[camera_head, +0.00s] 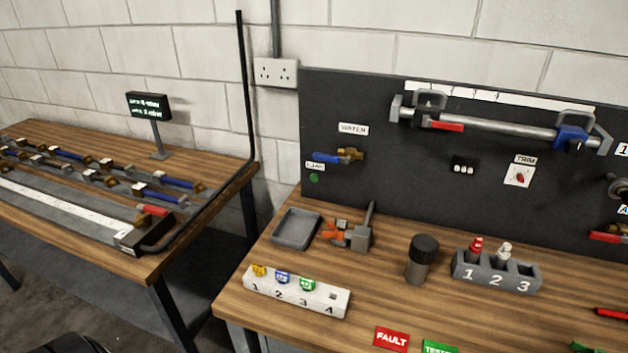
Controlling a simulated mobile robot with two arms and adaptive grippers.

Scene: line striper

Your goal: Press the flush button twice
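A small round green button (314,178) sits on the left part of the dark upright panel (390,180). A small white label (315,166) is just above it, its text too small to read surely; this looks like the flush button. Nothing covers it. Above and to its right is a brass valve with a blue lever (328,157), under a label reading WATER (353,129). Neither of my grippers is in view.
The wooden bench (240,306) below the panel holds a grey tray (296,230), an orange-and-grey clamp-like fixture (350,235), a dark-capped cylinder (422,259) and numbered holders (296,292). A second bench (60,137) with rails and a display (149,106) stands left.

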